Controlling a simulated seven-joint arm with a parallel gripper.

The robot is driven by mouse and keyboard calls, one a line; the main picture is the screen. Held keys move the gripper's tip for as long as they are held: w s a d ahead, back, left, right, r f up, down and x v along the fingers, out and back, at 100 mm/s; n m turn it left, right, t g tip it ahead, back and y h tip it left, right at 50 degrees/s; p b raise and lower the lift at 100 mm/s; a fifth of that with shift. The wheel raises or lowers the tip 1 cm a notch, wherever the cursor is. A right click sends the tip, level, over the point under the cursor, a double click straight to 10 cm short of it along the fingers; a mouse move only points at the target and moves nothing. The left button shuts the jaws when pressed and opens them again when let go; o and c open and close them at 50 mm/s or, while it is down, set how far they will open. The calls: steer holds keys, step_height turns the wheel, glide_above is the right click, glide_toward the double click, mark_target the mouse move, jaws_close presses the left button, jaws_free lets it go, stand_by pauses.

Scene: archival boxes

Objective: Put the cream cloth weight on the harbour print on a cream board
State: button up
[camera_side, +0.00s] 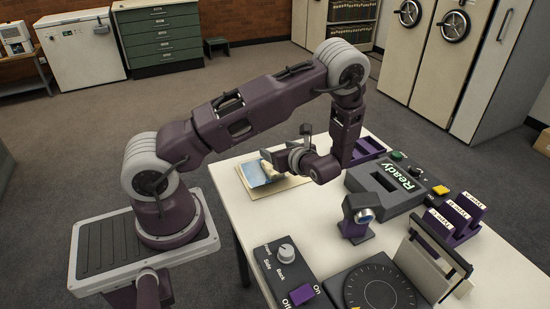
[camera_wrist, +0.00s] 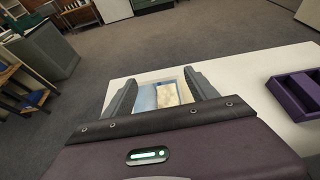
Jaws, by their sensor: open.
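The harbour print, blue and pale, lies on its cream board (camera_side: 247,184) at the table's far left edge. In the wrist view the blue print (camera_wrist: 147,98) shows between my fingers. The cream cloth weight (camera_wrist: 167,95) appears over the print's right part, between the fingertips in that view. My gripper (camera_wrist: 160,92) is open, its two dark fingers apart on either side of the weight. In the side view my gripper (camera_side: 270,160) is low over the board, and it mostly hides the weight. Whether the fingers touch the weight cannot be told.
A purple divided tray (camera_wrist: 297,95) stands right of the board. A dark "Ready" box (camera_side: 385,185), a purple rack of labelled cards (camera_side: 455,218), a small purple stand (camera_side: 356,225), a knob panel (camera_side: 285,270) and a round dial (camera_side: 376,288) fill the table's right and front.

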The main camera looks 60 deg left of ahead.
steer(key=s+d+r+n+g+h, duration=0.1)
steer(key=s+d+r+n+h, duration=0.3)
steer(key=r, duration=0.3)
steer(key=s+d+r+n+h, duration=0.1)
steer(key=s+d+r+n, duration=0.25)
steer(key=r+n, duration=0.3)
steer(key=s+d+r+n+t+h, duration=0.3)
steer(key=s+d+r+h, duration=0.1)
steer(key=d, duration=0.5)
steer(key=s+d+r+n+t+h, duration=0.3)
steer(key=s+d+r, duration=0.3)
steer(key=d, duration=0.3)
steer(key=shift+s+r+n+t+h, duration=0.15)
steer(key=shift+r+n+t+h, duration=0.15)
steer(key=shift+r+n+h, duration=0.4)
